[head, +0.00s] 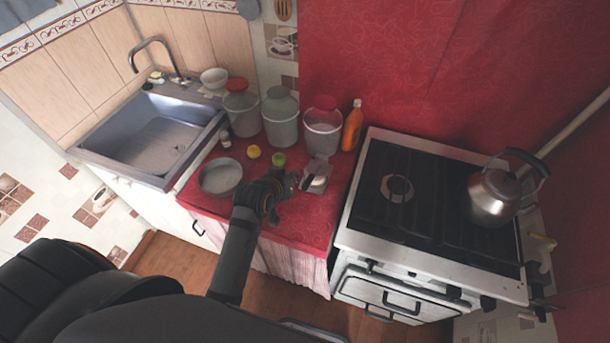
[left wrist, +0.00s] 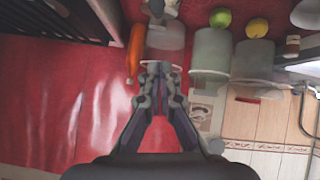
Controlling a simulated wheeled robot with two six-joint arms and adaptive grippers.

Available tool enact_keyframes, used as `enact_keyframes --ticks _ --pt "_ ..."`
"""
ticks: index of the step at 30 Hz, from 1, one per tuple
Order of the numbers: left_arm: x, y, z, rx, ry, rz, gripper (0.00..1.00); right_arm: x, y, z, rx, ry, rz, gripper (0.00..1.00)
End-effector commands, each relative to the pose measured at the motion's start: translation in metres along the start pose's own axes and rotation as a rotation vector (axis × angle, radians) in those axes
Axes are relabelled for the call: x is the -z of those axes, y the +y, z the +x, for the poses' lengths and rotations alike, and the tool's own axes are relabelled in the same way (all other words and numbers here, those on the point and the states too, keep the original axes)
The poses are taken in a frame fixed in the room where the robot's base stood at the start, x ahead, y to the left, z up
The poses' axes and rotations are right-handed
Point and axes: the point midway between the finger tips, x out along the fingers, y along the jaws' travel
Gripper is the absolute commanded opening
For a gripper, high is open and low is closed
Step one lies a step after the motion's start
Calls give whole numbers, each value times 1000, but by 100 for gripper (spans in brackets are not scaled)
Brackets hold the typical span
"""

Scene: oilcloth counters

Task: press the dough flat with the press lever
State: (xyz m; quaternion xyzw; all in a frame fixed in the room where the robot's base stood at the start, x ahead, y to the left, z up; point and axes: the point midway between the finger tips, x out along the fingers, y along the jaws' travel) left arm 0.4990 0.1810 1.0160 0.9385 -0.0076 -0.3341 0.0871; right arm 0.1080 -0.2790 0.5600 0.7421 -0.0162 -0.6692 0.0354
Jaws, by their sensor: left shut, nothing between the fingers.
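The press (head: 316,178), a small pale grey and silver device, stands on the red counter (head: 300,222) just right of my left gripper (head: 292,183). The left gripper is shut and empty, with its fingers beside the press; I cannot tell whether they touch it. In the left wrist view the closed fingertips (left wrist: 158,68) point toward the wall side, and part of what looks like the press (left wrist: 160,10) shows at the top edge. The lever cannot be made out clearly, and I cannot see the dough. My right gripper is out of view.
Behind the press stand several canisters (head: 323,131) and an orange bottle (head: 352,127). A yellow fruit (head: 254,152), a green fruit (head: 278,159) and a round grey dish (head: 220,177) lie to the left. The stove (head: 362,222) with a kettle (head: 492,196) is right, the sink (head: 150,140) left.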

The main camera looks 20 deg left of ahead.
Motion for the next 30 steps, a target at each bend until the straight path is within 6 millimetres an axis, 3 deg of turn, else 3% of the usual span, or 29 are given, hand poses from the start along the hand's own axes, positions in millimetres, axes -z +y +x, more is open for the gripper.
enact_keyframes --ticks 2,8,22,25,30 --pt "9 3 -4 -5 20 -8 0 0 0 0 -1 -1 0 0" --pt "11 3 4 -6 22 -8 0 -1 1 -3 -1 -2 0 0" --pt "14 3 99 -5 21 -7 0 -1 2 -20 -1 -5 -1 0" --pt "-6 4 100 -5 16 -8 0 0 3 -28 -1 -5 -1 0" --pt "-23 4 106 -5 20 -8 0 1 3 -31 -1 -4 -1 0"
